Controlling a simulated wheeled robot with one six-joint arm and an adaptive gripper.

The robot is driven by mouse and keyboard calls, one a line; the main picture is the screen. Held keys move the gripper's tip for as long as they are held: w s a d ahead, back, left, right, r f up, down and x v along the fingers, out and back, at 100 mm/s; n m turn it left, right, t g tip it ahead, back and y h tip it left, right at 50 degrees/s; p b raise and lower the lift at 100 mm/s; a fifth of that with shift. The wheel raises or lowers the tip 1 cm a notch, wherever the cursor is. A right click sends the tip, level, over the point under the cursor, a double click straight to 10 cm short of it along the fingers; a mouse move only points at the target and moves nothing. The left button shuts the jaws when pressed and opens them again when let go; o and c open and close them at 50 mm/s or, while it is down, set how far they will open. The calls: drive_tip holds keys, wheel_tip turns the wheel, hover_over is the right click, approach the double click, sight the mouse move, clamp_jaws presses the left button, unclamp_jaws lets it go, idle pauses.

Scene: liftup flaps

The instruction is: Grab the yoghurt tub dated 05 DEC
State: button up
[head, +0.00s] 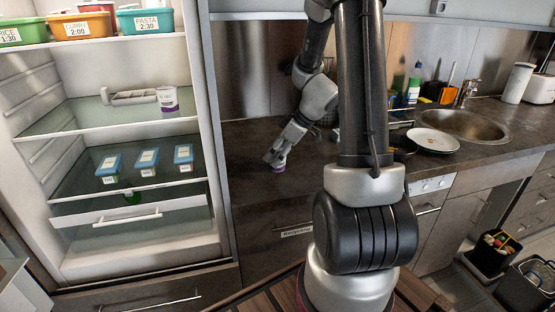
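A white and purple tub (167,99) stands upright near the right end of the fridge's upper glass shelf. It has a small pale label, too small to read a date. A second small white and purple tub (279,166) is on the dark counter, partly hidden by my gripper. No date can be read on it either. My gripper (274,160) points down and left at this counter tub, at or touching it. Its fingers are too small and covered to tell whether they are closed around the tub.
The fridge (222,150) stands open at left. Its lower shelf holds several blue-lidded containers (147,162); lidded boxes, one marked PASTA (146,23), sit on top. A plate (433,140) and sink (470,124) are at right. The counter between fridge and gripper is clear.

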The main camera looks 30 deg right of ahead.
drive_tip(key=c, duration=1.2)
